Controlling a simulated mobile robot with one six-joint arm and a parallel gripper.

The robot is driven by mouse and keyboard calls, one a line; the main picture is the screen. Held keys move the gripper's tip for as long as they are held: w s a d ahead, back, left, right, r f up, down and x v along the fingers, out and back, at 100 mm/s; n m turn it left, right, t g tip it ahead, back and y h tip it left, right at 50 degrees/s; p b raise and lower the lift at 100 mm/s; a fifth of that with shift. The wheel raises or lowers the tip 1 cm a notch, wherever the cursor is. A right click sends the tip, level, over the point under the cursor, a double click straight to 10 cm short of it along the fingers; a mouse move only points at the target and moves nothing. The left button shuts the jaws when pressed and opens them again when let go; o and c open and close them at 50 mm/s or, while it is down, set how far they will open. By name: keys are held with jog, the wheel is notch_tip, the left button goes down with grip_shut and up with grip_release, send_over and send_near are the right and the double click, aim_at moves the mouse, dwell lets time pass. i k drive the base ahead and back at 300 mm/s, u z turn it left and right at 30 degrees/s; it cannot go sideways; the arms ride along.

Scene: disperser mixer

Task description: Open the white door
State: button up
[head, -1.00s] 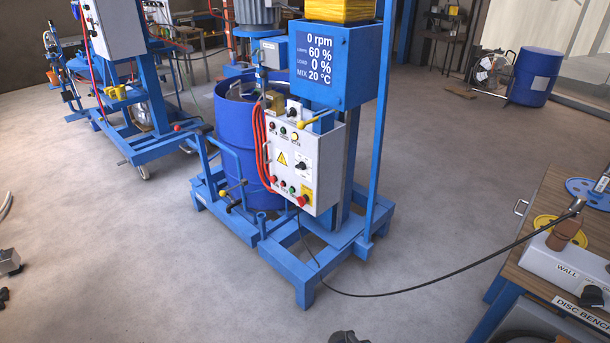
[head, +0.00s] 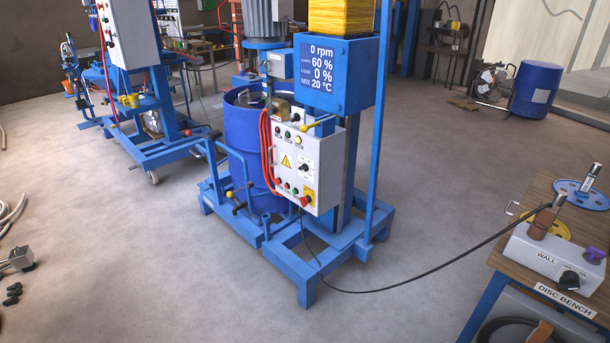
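No part that is plainly a separate white door stands out. A white control box (head: 312,150) with a warning triangle, knobs and buttons faces me on the blue mixer stand; its front looks closed. A second white box (head: 124,42) with buttons is on the blue machine at the upper left; its front also looks closed. Pale, tall panels (head: 550,42) stand at the far upper right, and I cannot tell whether they are a door. My gripper is not in view.
A blue drum (head: 243,150) stands in the mixer's blue base frame (head: 290,262). A black cable crosses the floor to the disc bench (head: 540,194) at right. Another blue drum (head: 536,88) is at the back right. The grey floor (head: 130,260) at left front is mostly clear.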

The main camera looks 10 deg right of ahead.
aim_at(292, 147)
jog(key=u, duration=0.15)
jog(key=i, duration=0.95)
jog(key=z, duration=0.1)
